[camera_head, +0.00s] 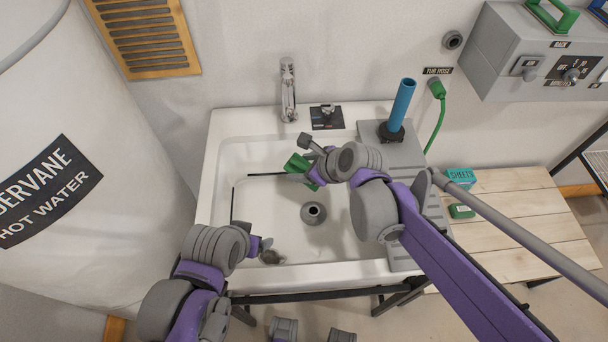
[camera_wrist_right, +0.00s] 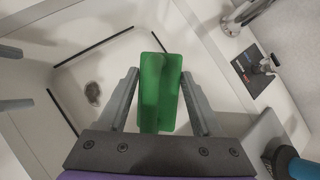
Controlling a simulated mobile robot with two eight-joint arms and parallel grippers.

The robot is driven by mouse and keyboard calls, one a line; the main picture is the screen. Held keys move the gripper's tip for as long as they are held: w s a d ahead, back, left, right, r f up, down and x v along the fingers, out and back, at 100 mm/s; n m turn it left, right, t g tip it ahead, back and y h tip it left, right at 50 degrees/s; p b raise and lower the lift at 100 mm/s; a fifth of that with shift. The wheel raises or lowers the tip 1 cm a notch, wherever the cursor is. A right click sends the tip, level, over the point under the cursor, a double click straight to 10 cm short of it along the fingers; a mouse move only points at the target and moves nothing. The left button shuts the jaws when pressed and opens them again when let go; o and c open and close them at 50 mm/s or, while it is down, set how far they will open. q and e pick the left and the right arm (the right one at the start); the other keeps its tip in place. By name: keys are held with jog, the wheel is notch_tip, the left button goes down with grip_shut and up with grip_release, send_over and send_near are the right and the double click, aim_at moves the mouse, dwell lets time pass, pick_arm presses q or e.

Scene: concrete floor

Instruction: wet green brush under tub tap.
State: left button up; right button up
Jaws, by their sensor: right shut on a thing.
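The green brush (camera_head: 298,165) is held over the tub (camera_head: 222,160), in front of and lower than the tap (camera_head: 288,90). My right gripper (camera_head: 314,172) is shut on it. In the right wrist view the brush (camera_wrist_right: 160,92) sits as a green block between the two fingers of the right gripper (camera_wrist_right: 162,100). No water shows running from the tap. My left gripper (camera_head: 264,247) is at the tub's front left; its fingers are mostly hidden in the head view. Two separated grey prongs at the left edge of the wrist view look like its fingers.
A blue cylinder (camera_head: 402,104) stands on the grey ledge right of the basin. A small lever panel (camera_head: 327,116) is beside the tap. A green hose (camera_head: 440,120) hangs at right. A wooden bench (camera_head: 510,210) holds a teal box (camera_head: 460,177) and a green item (camera_head: 461,211).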

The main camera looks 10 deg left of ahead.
aim_at(286, 72)
pick_arm(q)
jog(key=shift+s+f+b, duration=0.15)
jog(key=shift+f+b, duration=0.35)
jog(key=shift+f, duration=0.15)
pick_arm(e)
jog(key=w+a+f, duration=0.1)
jog(key=w+a, duration=0.1)
jog(key=w, duration=0.4)
jog(key=shift+f, duration=0.15)
jog(key=shift+a, duration=0.1)
pick_arm(q)
jog(key=shift+w+r, duration=0.2)
jog(key=shift+r, duration=0.05)
jog(key=c, duration=0.4)
jog(key=w+r+n, duration=0.1)
jog(key=w+r, duration=0.8)
jog(key=r, duration=0.1)
jog(key=w+r+n, duration=0.1)
jog(key=w+r, duration=0.8)
jog(key=r, duration=0.1)
jog(key=w+r+n, duration=0.2)
jog(key=w+r, duration=0.8)
jog(key=r, duration=0.1)
jog(key=shift+d+r+h, duration=0.1)
jog(key=shift+h, duration=0.2)
jog(key=shift+c, duration=1.1)
jog(key=x, duration=1.2)
jog(key=shift+s, duration=0.1)
jog(key=shift+r, duration=0.1)
